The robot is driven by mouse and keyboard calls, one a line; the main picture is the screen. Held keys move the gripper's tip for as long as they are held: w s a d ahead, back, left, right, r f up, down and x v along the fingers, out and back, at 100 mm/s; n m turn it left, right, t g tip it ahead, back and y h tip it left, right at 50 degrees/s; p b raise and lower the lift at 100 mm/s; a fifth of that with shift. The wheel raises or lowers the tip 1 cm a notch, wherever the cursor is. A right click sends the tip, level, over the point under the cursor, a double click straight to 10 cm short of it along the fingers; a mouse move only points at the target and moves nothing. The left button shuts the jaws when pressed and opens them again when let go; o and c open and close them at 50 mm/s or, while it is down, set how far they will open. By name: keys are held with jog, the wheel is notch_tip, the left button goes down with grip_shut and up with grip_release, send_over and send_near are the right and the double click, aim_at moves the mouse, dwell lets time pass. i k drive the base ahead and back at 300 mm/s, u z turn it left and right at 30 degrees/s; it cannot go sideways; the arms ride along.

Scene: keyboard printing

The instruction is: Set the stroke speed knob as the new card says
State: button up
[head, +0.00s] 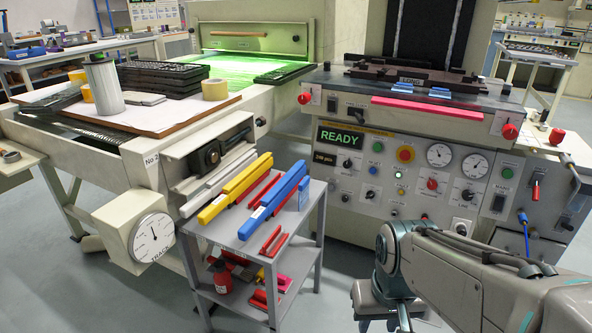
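The press control panel (402,180) is on the front of the machine at the right, with a lit READY display (341,138). It carries several knobs, including a black one (348,163) under the display, a red one (432,183) and a black one (467,195) beside it. Their labels are too small to read, so I cannot tell which is the stroke speed knob or where it points. I cannot pick out the new card. My arm (450,270) reaches in from the lower right, in front of the panel's lower part. My gripper's fingers do not show.
A grey cart (312,215) with coloured bars stands left of the panel. Some floor is clear between cart and machine.

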aim_at(347, 164)
jog(key=u, duration=0.75)
jog(key=k, duration=0.1)
jog(key=z, duration=1.7)
jog(key=i, duration=1.15)
jog(key=u, duration=0.9)
jog(key=i, duration=0.35)
jog(key=u, duration=0.4)
